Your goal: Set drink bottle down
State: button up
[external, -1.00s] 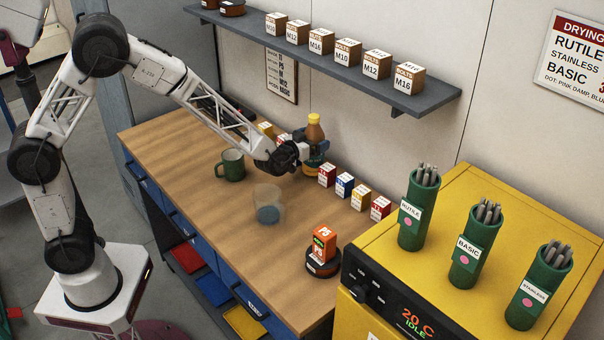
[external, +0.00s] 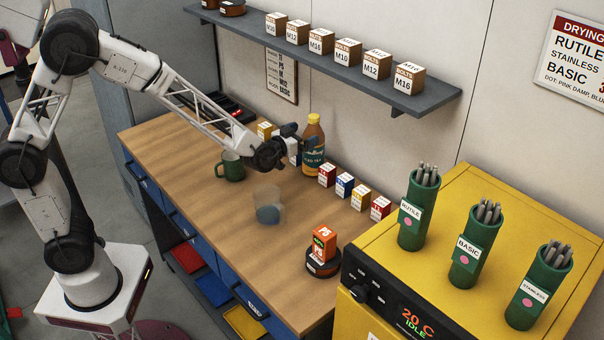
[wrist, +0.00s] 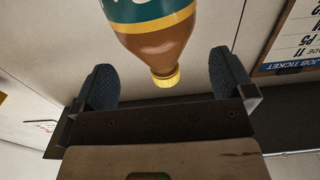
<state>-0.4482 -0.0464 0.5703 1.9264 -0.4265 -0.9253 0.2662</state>
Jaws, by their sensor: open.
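The drink bottle (external: 313,147), brown with a green label and a yellow cap, stands upright on the workbench (external: 205,185) near the back wall. My gripper (external: 290,135) is just left of the bottle and apart from it. In the wrist view the bottle (wrist: 155,38) appears upside down, its cap toward my gripper (wrist: 165,85). The two blue-padded fingers are spread wide with nothing held between them. The bottle's base is outside the wrist view.
A green mug (external: 231,167) and a clear cup with blue contents (external: 268,207) stand on the bench. Small boxes (external: 345,185) line the back edge. An orange box (external: 324,243) is at the front right. A shelf of boxes (external: 330,58) hangs above.

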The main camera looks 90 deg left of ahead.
aim_at(312, 123)
jog(key=shift+r, duration=1.65)
jog(key=shift+d+r, duration=0.15)
jog(key=shift+d, duration=0.3)
jog(key=s+d+r+m+g+h, duration=0.1)
jog(key=s+d+m+h, duration=0.15)
jog(key=d, duration=0.55)
jog(key=s+d+r+m+h, duration=0.15)
jog(key=s+d+h, duration=0.25)
jog(key=d, duration=0.5)
jog(key=s+d+r+m+g+h, duration=0.15)
jog(key=s+d+h, duration=0.25)
jog(key=d, duration=0.4)
jog(key=s+d+f+m+g+h, duration=0.1)
jog(key=s+d+g, duration=0.3)
jog(key=s, duration=1)
jog(key=s+d+m+g+h, duration=0.1)
jog(key=s+d+m+g, duration=0.1)
jog(key=s+d, duration=0.8)
jog(key=s+g, duration=0.1)
jog(key=s, duration=0.4)
jog(key=shift+s+d+f+m+g, duration=0.2)
jog(key=shift+f+m+g, duration=0.15)
jog(key=shift+h, duration=0.25)
